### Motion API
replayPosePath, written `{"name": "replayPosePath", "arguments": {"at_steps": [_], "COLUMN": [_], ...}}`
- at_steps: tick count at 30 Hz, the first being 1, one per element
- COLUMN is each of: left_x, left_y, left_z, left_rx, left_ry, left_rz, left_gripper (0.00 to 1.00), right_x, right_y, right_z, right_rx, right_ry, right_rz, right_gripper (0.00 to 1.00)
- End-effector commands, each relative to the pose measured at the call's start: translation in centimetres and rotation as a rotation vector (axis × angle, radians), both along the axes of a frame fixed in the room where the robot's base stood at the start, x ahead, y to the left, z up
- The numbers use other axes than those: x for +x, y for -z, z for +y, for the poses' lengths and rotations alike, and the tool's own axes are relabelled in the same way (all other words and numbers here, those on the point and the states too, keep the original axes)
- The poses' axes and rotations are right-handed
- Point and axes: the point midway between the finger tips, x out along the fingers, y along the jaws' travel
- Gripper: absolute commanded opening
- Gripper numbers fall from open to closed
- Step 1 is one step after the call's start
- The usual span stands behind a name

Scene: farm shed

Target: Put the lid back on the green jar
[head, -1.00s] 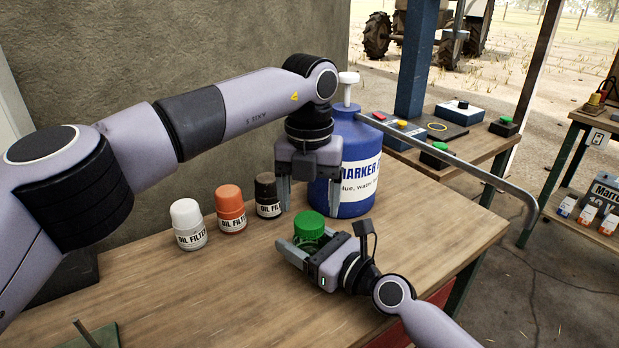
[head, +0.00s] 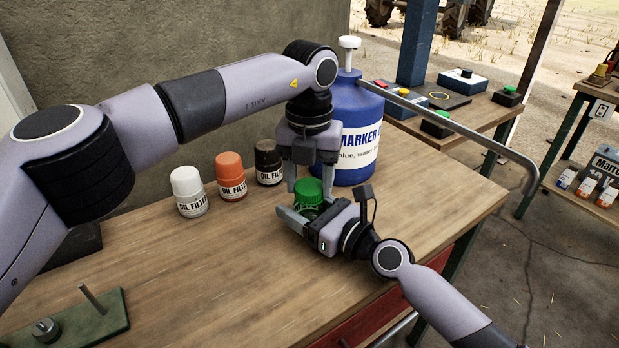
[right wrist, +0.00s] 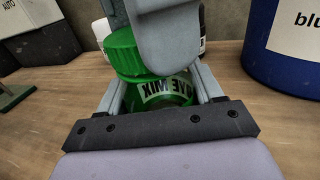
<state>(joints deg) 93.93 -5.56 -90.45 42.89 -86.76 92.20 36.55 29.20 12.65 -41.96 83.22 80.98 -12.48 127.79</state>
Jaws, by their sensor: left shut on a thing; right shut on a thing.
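The green lid (head: 309,191) sits on top of the green jar (right wrist: 165,92), whose glassy body carries a pale label. In the right wrist view the ribbed lid (right wrist: 125,52) shows at the jar's top; I cannot tell whether it is seated fully. My left gripper (head: 310,182) comes down from above and is shut on the lid, one finger on either side. My right gripper (head: 308,212) is low at the table, shut on the jar's body and hiding most of it in the head view.
White (head: 188,192), orange (head: 231,177) and dark (head: 268,163) oil filter bottles stand left of the grippers. A big blue marker container (head: 357,125) stands close behind. A green metal fixture with a post (head: 85,318) is at the front left. The wooden table (head: 200,270) is clear in front.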

Motion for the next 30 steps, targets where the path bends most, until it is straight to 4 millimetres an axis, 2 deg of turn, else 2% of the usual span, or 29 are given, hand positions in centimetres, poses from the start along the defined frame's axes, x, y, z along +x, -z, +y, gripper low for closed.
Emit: {"name": "replayPosePath", "arguments": {"at_steps": [5, 19, 21, 25, 26, 28, 30], "left_x": [0.0, -0.01, 0.0, -0.01, -0.01, 0.0, 0.0], "left_y": [-0.01, 0.04, 0.04, 0.04, 0.04, 0.04, 0.04], "left_z": [0.0, 0.01, 0.02, 0.01, 0.01, 0.01, 0.01], "left_rx": [0.0, 0.0, 0.0, 0.0, 0.0, 0.0, 0.001], "left_ry": [0.178, 0.928, 0.996, 0.987, 0.987, 0.986, 0.986], "left_rz": [0.0, 0.0, 0.0, 0.0, 0.0, 0.0, -0.001], "left_gripper": [0.17, 0.17, 0.17, 0.17, 0.6, 0.83, 0.84], "right_x": [0.0, -0.01, -0.01, -0.01, -0.01, 0.0, 0.0], "right_y": [0.02, 0.03, 0.03, 0.03, 0.03, 0.03, 0.03], "right_z": [-0.01, -0.01, -0.01, -0.01, -0.01, -0.01, -0.01], "right_rx": [0.0, -0.001, -0.001, -0.001, -0.001, -0.001, -0.001], "right_ry": [0.0, 0.0, 0.0, 0.0, 0.0, 0.0, 0.0], "right_rz": [0.0, 0.001, 0.001, 0.001, 0.001, 0.001, 0.001], "right_gripper": [0.0, 0.0, 0.0, 0.0, 0.0, 0.0, 0.0]}}
